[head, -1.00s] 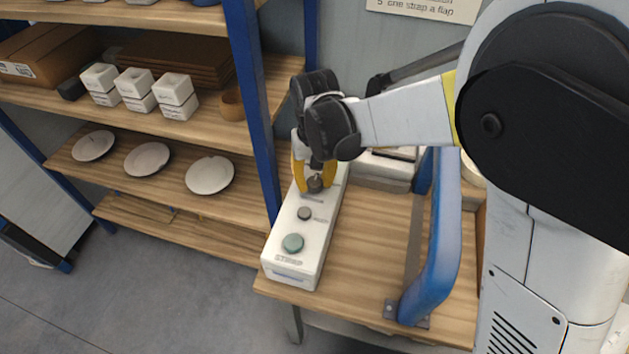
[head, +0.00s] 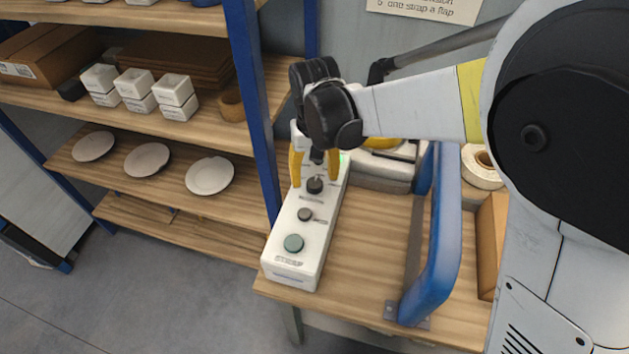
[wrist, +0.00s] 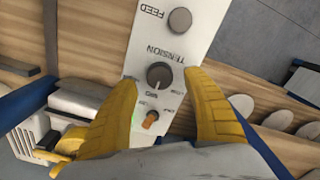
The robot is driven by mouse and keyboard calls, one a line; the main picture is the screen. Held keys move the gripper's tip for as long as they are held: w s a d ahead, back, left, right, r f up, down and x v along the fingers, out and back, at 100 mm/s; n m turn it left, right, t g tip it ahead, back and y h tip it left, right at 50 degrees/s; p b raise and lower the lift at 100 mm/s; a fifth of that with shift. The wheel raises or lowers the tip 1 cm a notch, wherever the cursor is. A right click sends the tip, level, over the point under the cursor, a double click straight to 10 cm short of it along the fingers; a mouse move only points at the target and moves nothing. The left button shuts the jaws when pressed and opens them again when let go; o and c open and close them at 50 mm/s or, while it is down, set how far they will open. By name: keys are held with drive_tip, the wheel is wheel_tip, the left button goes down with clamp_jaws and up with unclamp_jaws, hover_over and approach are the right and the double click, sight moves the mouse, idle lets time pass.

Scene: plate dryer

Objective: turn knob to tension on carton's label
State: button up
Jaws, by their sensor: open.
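A white control box (head: 298,250) stands on the wooden bench. It carries a dark tension knob (head: 315,185), which also shows in the wrist view (wrist: 159,75) beside the printed word TENSION. My gripper (head: 316,180) has yellow fingers, spread open above the box. In the wrist view the fingers (wrist: 165,95) are on both sides of the knob, with gaps between them and it. An orange switch (wrist: 150,119) sits nearer my wrist. The carton's label cannot be identified for sure.
A blue bent rail (head: 436,260) stands on the bench right of the box. A tape roll (head: 482,167) and a cardboard carton (head: 490,245) are at the right. Left is a shelf with a blue post (head: 252,105), plates (head: 210,175) and white blocks.

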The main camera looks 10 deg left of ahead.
sight(315, 182)
wheel_tip(315, 182, up, 10)
drive_tip(key=shift+f, duration=0.25)
idle(0.3)
